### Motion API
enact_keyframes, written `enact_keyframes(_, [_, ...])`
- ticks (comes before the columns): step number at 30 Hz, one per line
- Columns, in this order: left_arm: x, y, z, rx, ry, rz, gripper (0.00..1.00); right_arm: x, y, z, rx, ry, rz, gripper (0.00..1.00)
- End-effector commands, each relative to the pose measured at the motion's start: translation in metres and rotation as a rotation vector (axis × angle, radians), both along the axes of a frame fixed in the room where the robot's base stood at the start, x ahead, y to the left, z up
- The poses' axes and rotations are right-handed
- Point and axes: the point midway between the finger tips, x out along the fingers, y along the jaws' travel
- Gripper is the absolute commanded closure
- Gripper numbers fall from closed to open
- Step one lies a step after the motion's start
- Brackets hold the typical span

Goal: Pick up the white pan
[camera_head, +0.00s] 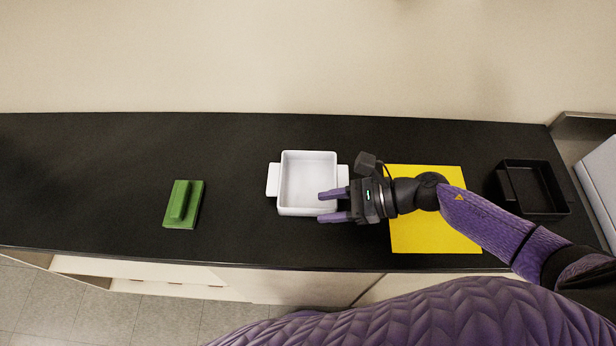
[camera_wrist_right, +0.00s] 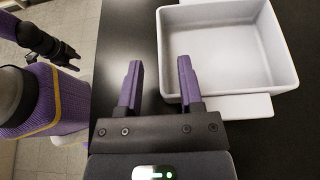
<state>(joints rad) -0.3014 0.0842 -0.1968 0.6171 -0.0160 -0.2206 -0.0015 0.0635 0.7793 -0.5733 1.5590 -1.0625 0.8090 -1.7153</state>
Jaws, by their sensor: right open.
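The white pan (camera_head: 308,164) is a square, empty dish with a flat handle on its left and right sides. It sits on the black counter near the middle. My right gripper (camera_head: 321,206) is open and empty, with its purple fingers over the pan's front right corner in the head view. In the right wrist view, the pan (camera_wrist_right: 228,45) shows at the upper right with its near handle.
A yellow mat (camera_head: 430,235) lies on the counter under my right arm. A black pan (camera_head: 535,190) stands at the far right. A green block with a grip (camera_head: 182,204) lies at the left. The counter between it and the white pan is clear.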

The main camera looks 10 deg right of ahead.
Motion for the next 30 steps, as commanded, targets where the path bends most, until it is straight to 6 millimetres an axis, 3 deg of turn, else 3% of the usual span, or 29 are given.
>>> enact_keyframes(4, [0.000, 0.000, 0.002, -0.001, 0.001, 0.000, 0.41, 0.007, 0.021, -0.007, 0.002, -0.001, -0.001, 0.53])
enact_keyframes(11, [-0.001, 0.003, 0.002, 0.005, 0.003, -0.003, 0.41, 0.007, 0.024, -0.009, 0.001, 0.001, -0.002, 0.53])
enact_keyframes(18, [-0.001, 0.009, 0.002, 0.015, 0.003, -0.006, 0.41, 0.007, 0.024, -0.009, 0.002, 0.001, -0.002, 1.00])
enact_keyframes(30, [0.000, 0.006, 0.002, 0.009, 0.000, -0.003, 0.41, 0.007, 0.024, -0.009, 0.002, 0.000, -0.003, 1.00])
